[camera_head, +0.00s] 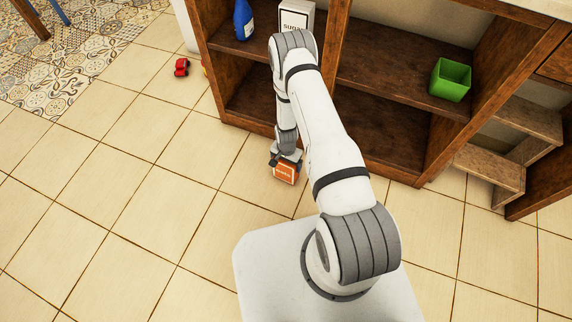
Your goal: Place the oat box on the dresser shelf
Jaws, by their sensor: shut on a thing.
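An orange box (285,174) with pale lettering too small to read is in my gripper (286,160), low in front of the shelving. It looks like the oat box. My gripper is shut on it from above; the fingers are small and partly hidden by the wrist. I cannot tell whether the box touches the floor. The wooden dresser (432,160) stands behind my arm, with open shelves at two levels. Its right upper shelf (385,85) is bare on the left and middle. My arm hides part of the left shelves.
A blue bottle (243,20) and a white box (296,14) marked "sugar" stand on the left upper shelf. A green container (450,80) stands at the right upper shelf's right end. Tiled floor is clear at left.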

